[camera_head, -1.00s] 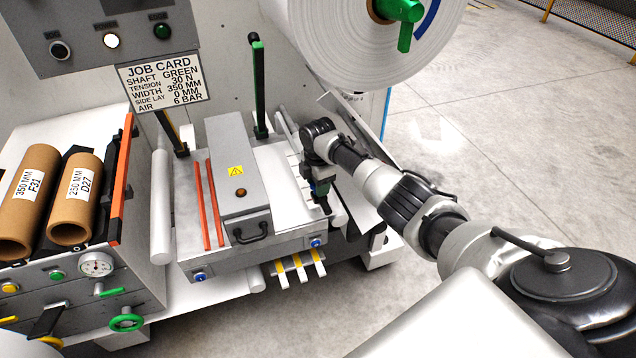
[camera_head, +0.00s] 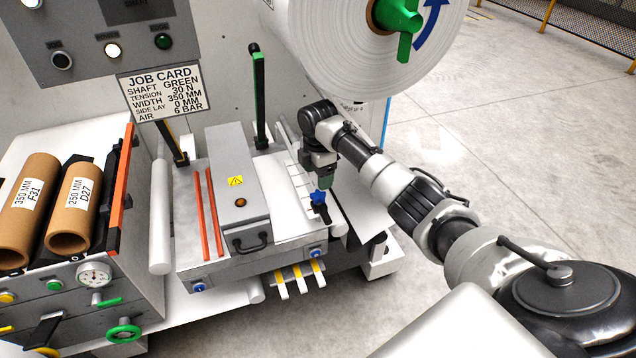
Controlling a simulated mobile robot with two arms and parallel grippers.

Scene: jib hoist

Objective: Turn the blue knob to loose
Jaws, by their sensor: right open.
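A blue star-shaped knob (camera_head: 318,197) sits on a small black mount at the right side of the grey machine table. My right gripper (camera_head: 324,182) points down just above and behind the knob. It is open, and its fingers are small and partly merged with the dark parts there; I cannot tell whether they touch the knob. Two smaller blue round knobs are on the table's front face, one at the left corner (camera_head: 199,287) and one at the right corner (camera_head: 316,252). My left gripper is not in view.
A grey box with a handle (camera_head: 240,210) and a green upright post (camera_head: 259,100) stand left of my right gripper. A large white roll (camera_head: 335,50) with a green handle hangs above. Cardboard cores (camera_head: 72,205) lie at the left. A job card (camera_head: 162,92) is behind.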

